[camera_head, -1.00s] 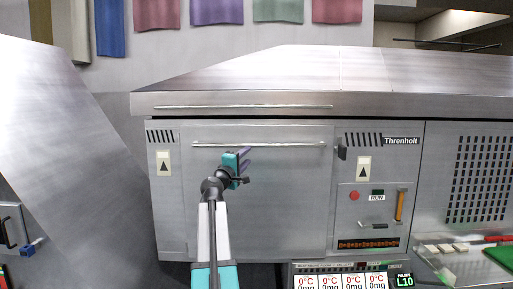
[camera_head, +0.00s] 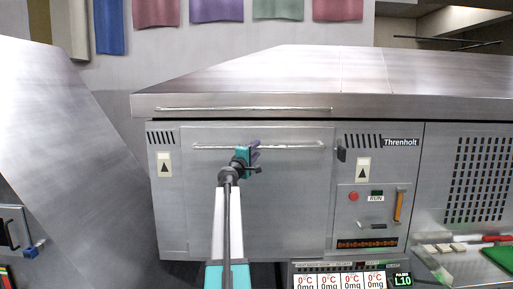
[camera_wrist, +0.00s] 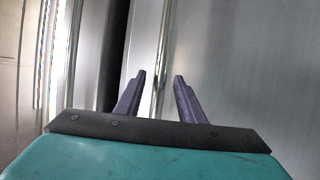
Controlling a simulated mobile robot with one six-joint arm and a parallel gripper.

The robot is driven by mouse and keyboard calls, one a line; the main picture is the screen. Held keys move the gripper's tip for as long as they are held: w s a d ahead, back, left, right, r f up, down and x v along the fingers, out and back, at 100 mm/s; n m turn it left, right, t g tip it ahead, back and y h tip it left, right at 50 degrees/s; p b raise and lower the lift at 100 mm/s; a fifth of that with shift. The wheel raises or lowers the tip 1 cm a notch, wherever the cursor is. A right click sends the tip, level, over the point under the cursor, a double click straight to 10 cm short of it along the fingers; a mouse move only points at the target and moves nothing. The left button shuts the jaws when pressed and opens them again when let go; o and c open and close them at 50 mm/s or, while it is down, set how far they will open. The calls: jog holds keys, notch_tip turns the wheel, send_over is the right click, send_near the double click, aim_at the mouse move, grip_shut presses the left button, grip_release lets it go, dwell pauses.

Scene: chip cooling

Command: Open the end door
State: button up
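The end door (camera_head: 285,200) is a flat grey steel panel on the front of the cabinet, and it looks closed. A long horizontal handle bar (camera_head: 300,147) runs along its top. My gripper (camera_head: 255,150) is in front of the bar, about mid-length. In the wrist view the two purple fingers of my gripper (camera_wrist: 160,76) are apart. The shiny handle bar (camera_wrist: 163,60) shows in the gap between them. I cannot tell whether the fingertips reach past the bar or touch it.
A second rail (camera_head: 245,107) runs along the sloped hood just above the door. A control panel with a red button (camera_head: 353,196) and orange handle (camera_head: 399,206) is to the right. A slanted steel surface (camera_head: 75,150) stands at left.

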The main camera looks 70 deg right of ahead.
aim_at(257, 148)
jog(key=shift+d+r+p, duration=0.15)
jog(key=shift+d+p, duration=0.05)
jog(key=shift+d, duration=0.6)
jog(key=shift+d+r+p, duration=0.1)
jog(key=shift+d+p, duration=0.1)
jog(key=shift+d, duration=0.55)
jog(key=shift+c, duration=0.2)
